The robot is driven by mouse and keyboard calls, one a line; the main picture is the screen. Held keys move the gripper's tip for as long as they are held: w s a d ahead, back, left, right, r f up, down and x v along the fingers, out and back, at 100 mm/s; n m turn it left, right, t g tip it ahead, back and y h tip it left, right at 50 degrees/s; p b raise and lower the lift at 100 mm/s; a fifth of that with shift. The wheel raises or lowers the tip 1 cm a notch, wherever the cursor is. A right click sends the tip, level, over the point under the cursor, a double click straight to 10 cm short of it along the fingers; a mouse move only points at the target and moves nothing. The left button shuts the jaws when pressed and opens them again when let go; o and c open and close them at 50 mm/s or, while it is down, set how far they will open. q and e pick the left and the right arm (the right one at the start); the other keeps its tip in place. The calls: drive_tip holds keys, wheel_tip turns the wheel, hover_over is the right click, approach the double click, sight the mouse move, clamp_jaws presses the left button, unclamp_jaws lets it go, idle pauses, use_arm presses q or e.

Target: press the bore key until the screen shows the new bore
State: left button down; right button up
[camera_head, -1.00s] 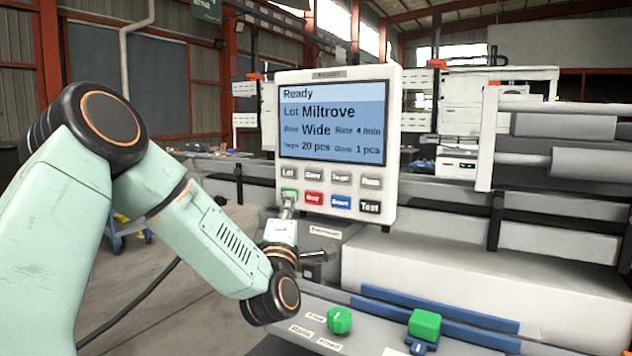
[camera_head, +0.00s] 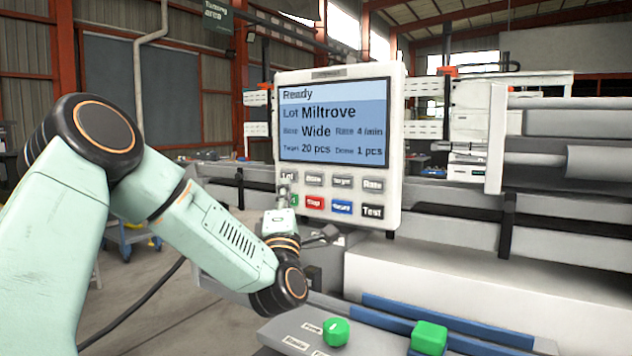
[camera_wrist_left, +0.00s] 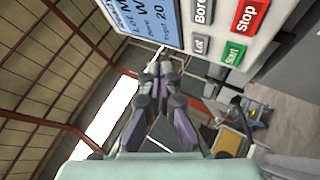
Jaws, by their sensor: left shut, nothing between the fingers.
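The control panel (camera_head: 397,150) stands upright ahead of me. Its screen (camera_head: 335,120) reads Ready, Lot Miltrove, Bore Wide, Rate 4/min, Target 20 pcs, Done 1 pcs. The grey bore key (camera_head: 313,180) is in the upper key row, right of the Lot key; it also shows in the left wrist view (camera_wrist_left: 203,10). My left gripper (camera_head: 284,184) is shut and empty, in front of the panel's left key column, covering parts of the Lot and Start keys. In the left wrist view its fingertips (camera_wrist_left: 160,68) point toward the panel; contact cannot be told. My right gripper is not in view.
Red Stop (camera_head: 314,202), blue Reset (camera_head: 341,207) and black Test (camera_head: 372,211) keys sit close below the bore key. A green knob (camera_head: 336,331) and a green block (camera_head: 429,337) are on the ledge below. Open floor lies at left.

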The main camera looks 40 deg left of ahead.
sight(314, 178)
use_arm(q)
drive_tip(key=w+b, duration=0.1)
drive_tip(key=w, duration=0.1)
drive_tip(key=w+b, duration=0.1)
drive_tip(key=w, duration=0.2)
drive_tip(key=w+a, duration=0.1)
drive_tip(key=w, duration=0.1)
drive_tip(key=shift+w+b, duration=0.25)
drive_tip(key=shift+b, duration=0.15)
drive_tip(key=shift+s+a, duration=0.1)
drive_tip(key=shift+w, duration=0.25)
drive_tip(key=shift+s+r, duration=0.1)
drive_tip(key=shift+s, duration=0.1)
drive_tip(key=shift+w, duration=0.15)
idle(0.4)
